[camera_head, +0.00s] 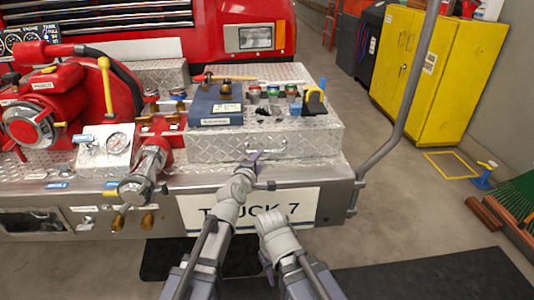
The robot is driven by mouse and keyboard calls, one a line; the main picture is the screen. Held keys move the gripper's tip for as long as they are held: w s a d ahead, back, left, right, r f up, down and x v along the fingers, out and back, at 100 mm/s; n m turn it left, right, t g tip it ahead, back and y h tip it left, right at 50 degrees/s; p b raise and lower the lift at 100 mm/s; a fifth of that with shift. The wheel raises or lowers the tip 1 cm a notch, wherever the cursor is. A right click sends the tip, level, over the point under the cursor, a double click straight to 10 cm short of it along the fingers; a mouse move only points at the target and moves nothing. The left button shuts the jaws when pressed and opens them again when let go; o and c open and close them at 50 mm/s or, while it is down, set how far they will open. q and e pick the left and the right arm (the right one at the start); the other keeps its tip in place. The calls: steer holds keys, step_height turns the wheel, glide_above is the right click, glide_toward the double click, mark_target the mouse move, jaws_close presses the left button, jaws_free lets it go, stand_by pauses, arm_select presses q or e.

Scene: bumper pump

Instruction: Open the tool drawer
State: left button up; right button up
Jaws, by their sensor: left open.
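The tool drawer (222,150) is the silver diamond-plate front of the box on the bumper, and it looks closed. Its bar handle (270,151) is at the middle of that front. My left gripper (262,171) is open just below and in front of the handle. One finger reaches up close to the handle's left part; I cannot tell whether it touches.
On the box top are a blue case (214,107), several small fittings and a yellow-black tool (314,102). A red pump (62,98) and a pipe valve (143,175) stand left. A grey rail (408,100) rises right. The floor beyond it is mostly free.

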mark_target(266, 152)
arm_select(q)
steer(key=b+x, duration=0.1)
steer(key=x, duration=0.6)
steer(key=shift+w+d, duration=0.15)
steer(key=shift+w, duration=0.1)
jaws_close()
stand_by(1.1)
